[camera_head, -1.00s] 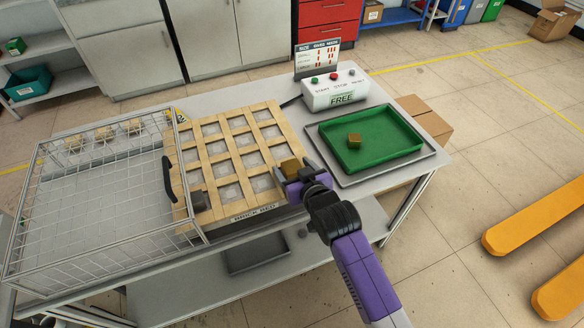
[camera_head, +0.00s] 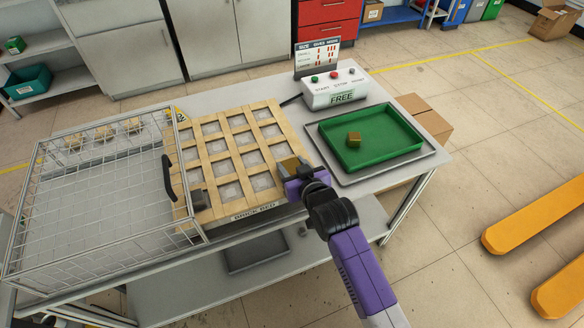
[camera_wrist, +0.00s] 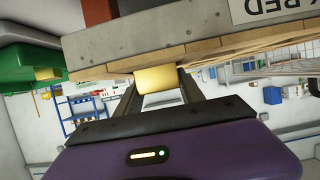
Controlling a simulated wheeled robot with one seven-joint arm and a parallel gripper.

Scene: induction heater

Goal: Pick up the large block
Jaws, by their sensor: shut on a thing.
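A tan block (camera_head: 291,164) is at the right edge of the wooden lattice on the brick bed (camera_head: 243,197). My gripper (camera_head: 287,169) reaches it from the lower right and is shut on it. In the wrist view the block (camera_wrist: 156,80) is yellow and sits between the two finger ends of my gripper (camera_wrist: 160,88), close to the bed's wooden edge. I cannot tell whether it still touches the bed. Another brown block (camera_head: 354,139) lies in the green tray (camera_head: 385,151). A dark grey block (camera_head: 198,199) is at the lattice's left side.
A wire cage (camera_head: 95,190) with a black handle stands left of the lattice.

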